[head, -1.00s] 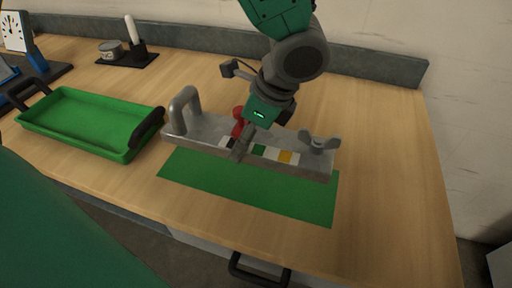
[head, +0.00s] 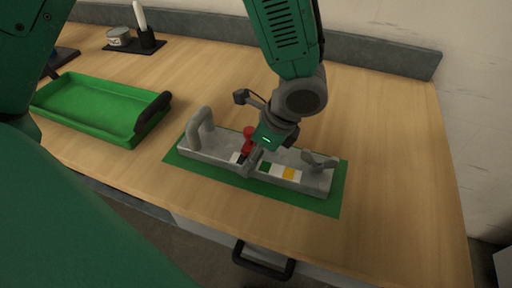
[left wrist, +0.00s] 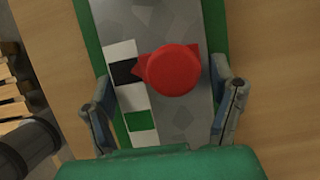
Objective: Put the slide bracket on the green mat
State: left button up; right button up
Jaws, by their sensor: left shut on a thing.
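The slide bracket (head: 222,150) is a long grey bar with an arched handle at its left end, a wing-shaped piece at its right end, a red knob and coloured patches. It lies over the green mat (head: 323,206), whose edges show around it; I cannot tell whether it rests fully on it. My left gripper (head: 254,160) is shut across the bar near its middle, beside the red knob. In the left wrist view the fingers (left wrist: 168,100) stand on both sides of the bar (left wrist: 180,122), with mat showing on both sides. My right gripper is not in view.
A green tray (head: 137,137) with black handles stands to the left of the mat. A tin (head: 119,37) and a white-handled tool (head: 140,18) stand on a dark base at the back. The wooden table (head: 395,150) is clear on the right, up to the grey back ledge.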

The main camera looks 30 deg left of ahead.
pick_arm(q)
jog(key=o, duration=1.7)
jog(key=shift+d, duration=0.1)
jog(key=shift+d+r, duration=0.1)
jog(key=shift+w+d+r, duration=0.1)
jog(key=shift+d+r, duration=0.05)
jog(key=shift+r, duration=0.25)
jog(key=s+p+v, duration=0.1)
jog(key=p+v, duration=0.1)
jog(key=v, duration=0.9)
jog(key=shift+w, duration=0.45)
jog(key=shift+r, duration=0.1)
